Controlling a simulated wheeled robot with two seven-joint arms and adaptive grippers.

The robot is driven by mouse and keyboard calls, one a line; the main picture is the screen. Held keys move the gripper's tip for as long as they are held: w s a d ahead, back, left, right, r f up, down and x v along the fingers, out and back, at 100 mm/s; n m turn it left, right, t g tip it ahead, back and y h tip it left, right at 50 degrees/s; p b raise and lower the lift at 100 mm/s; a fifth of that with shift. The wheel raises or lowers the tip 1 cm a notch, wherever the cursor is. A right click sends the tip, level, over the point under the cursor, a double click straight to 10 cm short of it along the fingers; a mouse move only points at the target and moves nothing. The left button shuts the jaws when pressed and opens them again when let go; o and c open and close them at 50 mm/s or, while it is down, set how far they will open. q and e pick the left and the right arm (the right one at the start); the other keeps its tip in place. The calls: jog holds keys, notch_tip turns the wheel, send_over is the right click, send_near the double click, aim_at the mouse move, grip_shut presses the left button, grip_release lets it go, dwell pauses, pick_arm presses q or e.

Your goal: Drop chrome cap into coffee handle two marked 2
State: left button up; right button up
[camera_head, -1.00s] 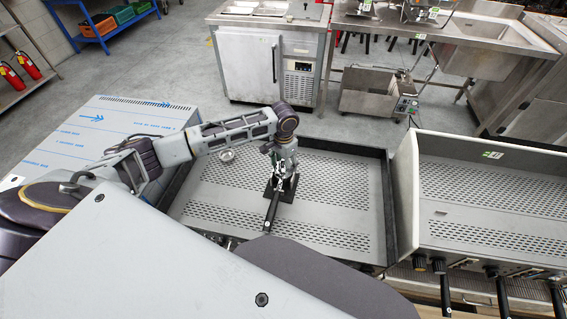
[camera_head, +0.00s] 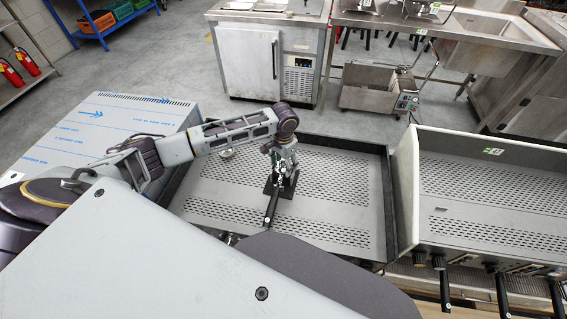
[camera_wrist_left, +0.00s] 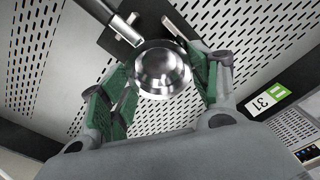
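The chrome cap (camera_wrist_left: 162,68) is a shiny round dome in the left wrist view. My left gripper (camera_wrist_left: 164,78) has its green finger pads against both sides of the cap. In the head view the gripper (camera_head: 281,168) is low over a coffee handle (camera_head: 271,208), whose black grip points toward me from a dark base plate. The handle also shows at the top left of the wrist view (camera_wrist_left: 104,20). The handle's cup is hidden behind the cap and fingers, and no mark 2 is readable. My right gripper is not in view.
The handle lies on a perforated metal machine top (camera_head: 325,215) with dark raised edges. A small round chrome object (camera_head: 227,153) is at its left. Another perforated machine (camera_head: 490,190) stands at right, with black handles in front. A steel box with blue markings (camera_head: 90,130) is at left.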

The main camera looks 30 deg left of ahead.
pick_arm(q)
jog(key=o, duration=0.4)
jog(key=shift+r, duration=0.1)
jog(key=shift+r, duration=5.9)
jog(key=shift+d, duration=0.1)
